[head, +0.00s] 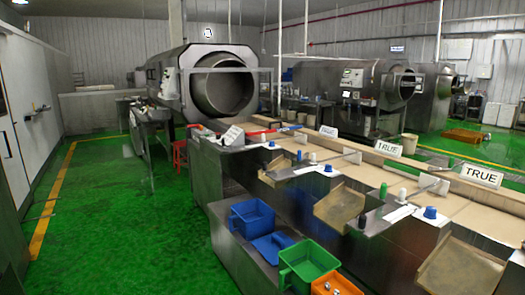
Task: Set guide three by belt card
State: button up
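A long beige belt line (350,174) on a steel bench runs from the middle to the right edge. White cards reading "TRUE" stand along its far side: a far one (329,131), a middle one (388,147) and a near one (481,175). Thin metal guide rods with pale plates cross the belt, among them a middle guide (352,157) and a near guide (428,182). Which one is guide three I cannot tell. Blue knobs (430,213), a green knob (383,191) and small white and black posts line the near edge. My gripper is not in view.
Metal chutes (340,207) slope off the bench's near side. Blue bins (251,219), a green bin (307,262) and an orange bin (336,285) stand below the bench. A large rotary drum (222,87) stands behind. Green floor (110,215) at left is clear.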

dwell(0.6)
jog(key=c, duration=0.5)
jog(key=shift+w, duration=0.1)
